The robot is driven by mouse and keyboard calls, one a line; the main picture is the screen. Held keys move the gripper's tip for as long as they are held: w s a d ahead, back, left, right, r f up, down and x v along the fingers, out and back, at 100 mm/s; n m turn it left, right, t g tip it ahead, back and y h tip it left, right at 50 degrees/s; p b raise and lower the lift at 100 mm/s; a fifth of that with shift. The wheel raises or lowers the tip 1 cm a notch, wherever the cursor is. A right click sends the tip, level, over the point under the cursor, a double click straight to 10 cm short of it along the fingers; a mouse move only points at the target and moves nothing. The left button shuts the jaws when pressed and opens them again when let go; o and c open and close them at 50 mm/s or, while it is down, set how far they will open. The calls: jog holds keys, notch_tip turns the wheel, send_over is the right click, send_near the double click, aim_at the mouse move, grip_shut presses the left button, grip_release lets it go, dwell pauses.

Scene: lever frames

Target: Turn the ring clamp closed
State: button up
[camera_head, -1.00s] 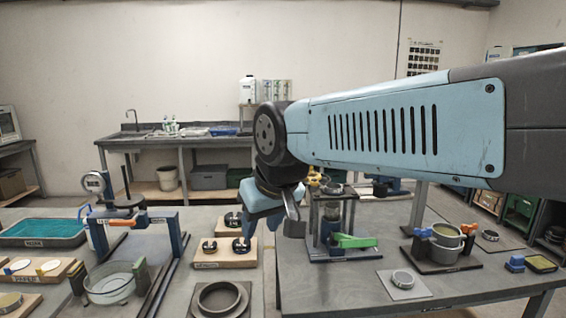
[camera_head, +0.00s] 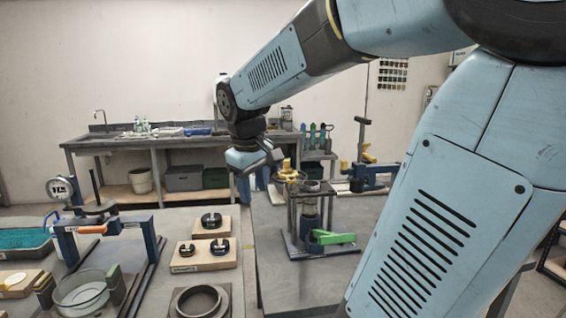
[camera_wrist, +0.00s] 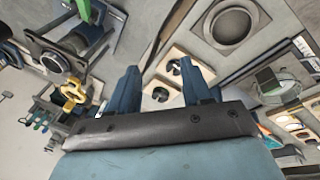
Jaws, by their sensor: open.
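A dark stand (camera_head: 312,222) with a round ring (camera_head: 311,186) on its top plate and a green lever (camera_head: 333,238) low at its front stands right of centre. A yellow lobed handle (camera_head: 288,172) shows just behind the ring. I cannot tell for certain which of these parts is the ring clamp. In the wrist view the ring (camera_wrist: 55,62) and yellow handle (camera_wrist: 72,92) lie at the left. My gripper (camera_head: 252,184) is left of the stand, above table height. Its fingers (camera_wrist: 162,76) are apart, with nothing held between them.
Wooden blocks with black round knobs (camera_head: 211,220) sit left of the stand, below my gripper. A square plate with a round opening (camera_head: 200,301) lies in front. A blue frame with an orange handle (camera_head: 92,230) and a glass dish (camera_head: 82,292) are at the left.

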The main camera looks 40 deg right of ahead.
jog(key=w+d+f+n+g+h, duration=0.2)
jog(key=w+d+n+g+h, duration=0.15)
jog(key=w+d, duration=0.5)
jog(key=w+d+f+n+g+h, duration=0.2)
jog(key=w+d+g+h, duration=0.3)
jog(key=w, duration=0.6)
jog(key=n+g+h, duration=0.2)
jog(key=n+h, duration=0.2)
jog(key=h, duration=0.1)
send_near(286, 161)
jog(key=x, duration=0.6)
jog(key=w+x, duration=0.1)
jog(key=x, duration=0.3)
jog(key=shift+s+d+f, duration=0.1)
jog(key=shift+d+f, duration=0.05)
jog(key=shift+d, duration=0.2)
grip_shut()
